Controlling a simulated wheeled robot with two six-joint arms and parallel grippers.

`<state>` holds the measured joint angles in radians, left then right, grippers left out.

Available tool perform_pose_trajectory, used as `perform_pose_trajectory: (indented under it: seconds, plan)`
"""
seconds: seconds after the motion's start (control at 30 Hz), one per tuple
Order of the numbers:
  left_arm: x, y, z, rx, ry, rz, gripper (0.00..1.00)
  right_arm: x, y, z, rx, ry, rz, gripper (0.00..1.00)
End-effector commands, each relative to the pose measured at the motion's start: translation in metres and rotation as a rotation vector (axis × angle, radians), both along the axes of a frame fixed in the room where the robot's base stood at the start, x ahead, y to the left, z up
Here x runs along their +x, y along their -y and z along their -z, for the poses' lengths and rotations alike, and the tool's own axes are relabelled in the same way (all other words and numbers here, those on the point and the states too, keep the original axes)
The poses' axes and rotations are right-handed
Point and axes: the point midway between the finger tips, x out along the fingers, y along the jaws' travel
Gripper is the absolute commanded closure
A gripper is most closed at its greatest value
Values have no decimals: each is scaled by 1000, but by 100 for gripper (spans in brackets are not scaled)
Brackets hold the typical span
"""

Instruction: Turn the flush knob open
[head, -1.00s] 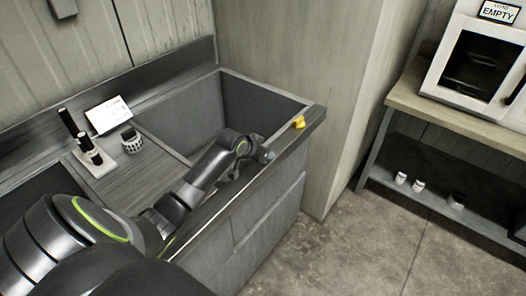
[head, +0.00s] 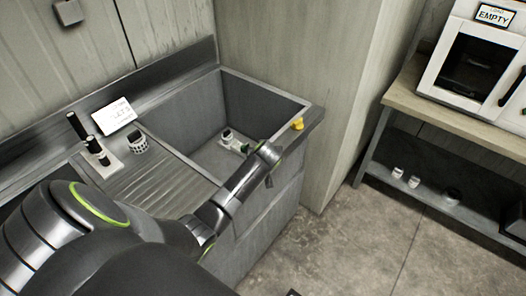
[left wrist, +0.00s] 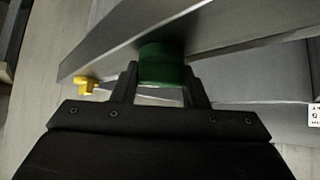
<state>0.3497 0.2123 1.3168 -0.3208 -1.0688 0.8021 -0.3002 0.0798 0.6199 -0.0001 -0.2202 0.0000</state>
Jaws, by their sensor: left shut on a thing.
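A green cylindrical knob (left wrist: 163,60) shows in the left wrist view, just under the grey sink edge. I take it for the flush knob. My left gripper (left wrist: 160,82) is shut on it, with one dark finger on each side. In the head view my left arm reaches across to the front rim of the sink (head: 262,86). There the knob and the fingertips are hidden by my wrist. I cannot tell how far the knob is turned. My right gripper is not in view.
A yellow fitting (head: 297,124) sits on the sink's right rim, also seen in the left wrist view (left wrist: 87,86). Small items (head: 233,142) lie in the basin. A dark-topped stand (head: 112,165), white card (head: 113,116) and patterned cup (head: 138,145) are on the counter.

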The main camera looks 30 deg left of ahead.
Motion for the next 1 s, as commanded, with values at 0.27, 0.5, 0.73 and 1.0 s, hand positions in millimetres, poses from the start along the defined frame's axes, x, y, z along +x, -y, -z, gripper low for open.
perform_pose_trajectory:
  seconds: [0.27, 0.5, 0.73, 1.0]
  plan:
    - [2, 1, 3, 0, 2, -262, 83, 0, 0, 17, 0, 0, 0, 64]
    - [2, 1, 4, 0, 3, -485, 83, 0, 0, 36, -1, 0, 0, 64]
    - [2, 0, 3, 0, 2, -664, 83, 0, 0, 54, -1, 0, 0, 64]
    - [1, 0, 2, 0, 1, -800, 83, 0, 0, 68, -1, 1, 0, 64]
